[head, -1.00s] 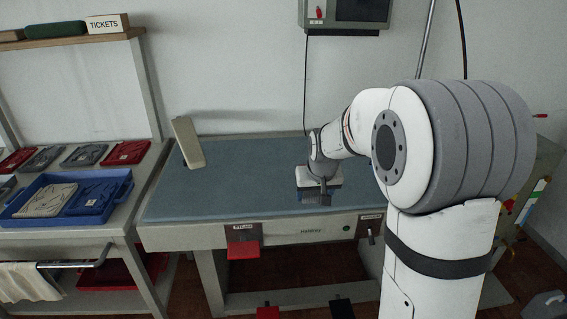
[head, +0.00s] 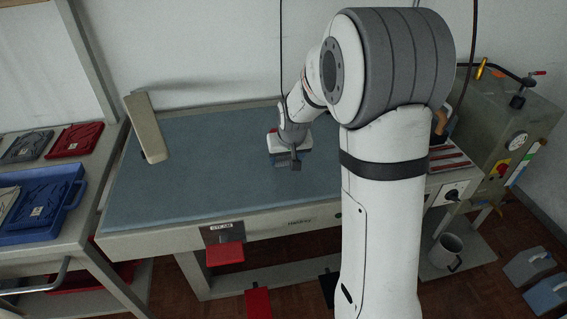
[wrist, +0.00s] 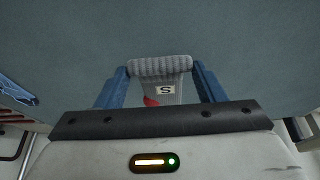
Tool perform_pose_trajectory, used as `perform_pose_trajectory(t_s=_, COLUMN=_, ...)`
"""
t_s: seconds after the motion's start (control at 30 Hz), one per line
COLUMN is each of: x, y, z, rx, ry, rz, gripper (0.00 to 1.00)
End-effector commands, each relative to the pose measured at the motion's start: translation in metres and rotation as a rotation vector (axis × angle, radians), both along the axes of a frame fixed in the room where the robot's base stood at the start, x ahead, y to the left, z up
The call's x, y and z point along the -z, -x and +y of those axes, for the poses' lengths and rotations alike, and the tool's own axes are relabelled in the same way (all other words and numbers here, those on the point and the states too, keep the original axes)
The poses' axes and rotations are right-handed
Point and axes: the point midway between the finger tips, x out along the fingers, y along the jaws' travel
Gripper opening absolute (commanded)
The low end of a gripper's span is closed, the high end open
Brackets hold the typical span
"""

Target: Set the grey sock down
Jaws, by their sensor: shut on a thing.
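The grey sock (wrist: 170,67) shows in the wrist view as a ribbed roll with a white "S" tag and a bit of red below it. My gripper (wrist: 162,78) has its blue fingers on either side of the sock and is shut on it. In the head view my gripper (head: 287,161) is over the middle of the blue-grey padded tabletop (head: 190,170). The sock is too small there to make out clearly. I cannot tell whether the sock touches the tabletop.
A blue tray (head: 70,215) with folded garments is on the left shelf. A red pedal or tab (head: 225,254) hangs at the front edge. A grey-green machine (head: 505,135) stands right. Most of the tabletop is clear.

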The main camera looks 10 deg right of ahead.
Motion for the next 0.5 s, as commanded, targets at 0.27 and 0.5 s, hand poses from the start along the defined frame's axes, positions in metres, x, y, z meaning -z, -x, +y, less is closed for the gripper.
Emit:
perform_pose_trajectory(t_s=0.27, x=0.034, y=0.0, z=0.0, rx=0.0, ry=0.0, rz=0.003, gripper=0.41)
perform_pose_trajectory(t_s=0.5, x=0.042, y=0.0, z=0.0, rx=0.0, ry=0.0, rz=-0.002, gripper=0.41)
